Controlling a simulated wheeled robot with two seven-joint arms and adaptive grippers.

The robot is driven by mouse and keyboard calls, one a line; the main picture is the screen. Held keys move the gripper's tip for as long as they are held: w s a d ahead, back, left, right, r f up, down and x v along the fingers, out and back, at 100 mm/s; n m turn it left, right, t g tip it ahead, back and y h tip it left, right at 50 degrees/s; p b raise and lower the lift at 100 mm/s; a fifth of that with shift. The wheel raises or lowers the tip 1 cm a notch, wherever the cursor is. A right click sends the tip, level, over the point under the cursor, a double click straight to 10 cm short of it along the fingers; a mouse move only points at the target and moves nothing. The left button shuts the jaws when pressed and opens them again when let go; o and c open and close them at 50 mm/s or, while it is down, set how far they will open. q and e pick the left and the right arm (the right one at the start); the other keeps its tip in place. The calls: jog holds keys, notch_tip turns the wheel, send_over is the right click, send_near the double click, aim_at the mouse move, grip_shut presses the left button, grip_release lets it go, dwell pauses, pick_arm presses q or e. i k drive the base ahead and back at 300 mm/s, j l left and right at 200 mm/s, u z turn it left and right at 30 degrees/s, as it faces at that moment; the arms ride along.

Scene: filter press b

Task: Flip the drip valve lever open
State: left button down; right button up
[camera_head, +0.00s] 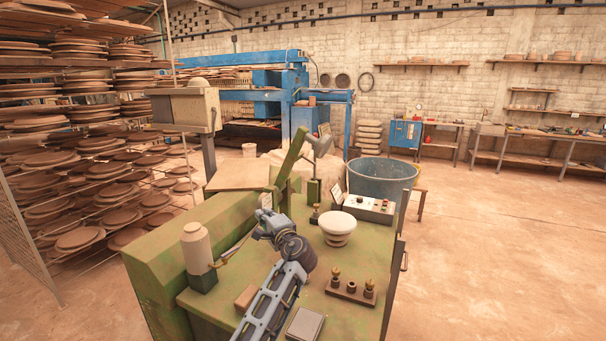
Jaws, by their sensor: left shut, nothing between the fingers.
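A white bottle-like container (197,246) stands on a dark green base at the left of the green machine top. A small spout-like part (220,262) sticks out at the right of its base, and a thin dark rod rises from there towards my gripper. I cannot tell for sure whether this is the drip valve lever. My left gripper (265,222) is shut and empty, just right of the bottle; whether it touches the rod is unclear. My left arm reaches up from the bottom edge. My right gripper is out of view.
A green angled arm (292,155) rises behind my gripper. A white stacked bowl form (337,229), a control box (369,208) and a brown block with brass knobs (350,290) stand to the right. A small brown block (245,297) lies beside my arm.

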aim_at(229, 252)
jog(key=k+j, duration=0.45)
jog(key=j, duration=0.3)
jog(key=k+j, duration=0.25)
jog(key=j, duration=0.1)
